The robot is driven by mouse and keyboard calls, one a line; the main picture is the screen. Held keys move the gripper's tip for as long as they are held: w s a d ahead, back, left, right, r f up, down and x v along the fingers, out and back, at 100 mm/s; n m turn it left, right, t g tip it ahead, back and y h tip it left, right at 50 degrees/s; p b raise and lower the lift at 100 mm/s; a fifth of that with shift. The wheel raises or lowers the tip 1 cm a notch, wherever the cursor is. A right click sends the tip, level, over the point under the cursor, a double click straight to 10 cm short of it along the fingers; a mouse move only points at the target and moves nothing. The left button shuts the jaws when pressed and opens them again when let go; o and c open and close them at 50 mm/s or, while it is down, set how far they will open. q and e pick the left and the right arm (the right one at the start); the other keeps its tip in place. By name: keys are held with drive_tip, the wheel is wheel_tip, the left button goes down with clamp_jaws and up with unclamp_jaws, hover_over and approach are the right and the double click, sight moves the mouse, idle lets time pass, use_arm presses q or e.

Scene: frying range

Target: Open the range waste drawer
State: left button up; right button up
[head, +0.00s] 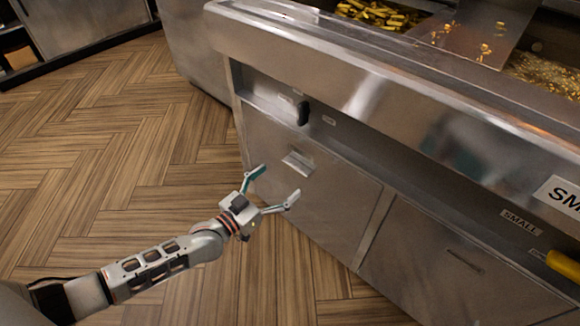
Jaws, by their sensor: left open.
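The metal frying range (330,60) fills the right side of the head view. Its lower front has two steel panels side by side. The left panel (330,200) carries a small pale handle (297,162) near its top and looks closed. The right panel (440,262) has a thin slot-like handle (465,261) and also looks closed. I cannot tell from any label which is the waste drawer. My left gripper (274,187) is open and empty, in front of the left panel and a little below its handle, apart from it. My right gripper is not in view.
Fried food (380,14) lies in the range's top trays. A recessed ledge with a dark knob (303,113) and small labels runs above the panels. A yellow object (563,265) is at the right edge. Wooden floor (110,160) at left is clear.

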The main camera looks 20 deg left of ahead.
sight(293, 169)
use_arm(q)
drive_tip(key=x, duration=0.3)
drive_tip(key=b+x, duration=0.1)
drive_tip(key=shift+w+d+f, duration=0.15)
drive_tip(key=shift+w+f, duration=0.15)
drive_tip(key=shift+x, duration=0.75)
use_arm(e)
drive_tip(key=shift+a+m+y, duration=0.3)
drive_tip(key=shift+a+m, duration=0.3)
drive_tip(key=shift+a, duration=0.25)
use_arm(q)
drive_tip(key=shift+r, duration=0.25)
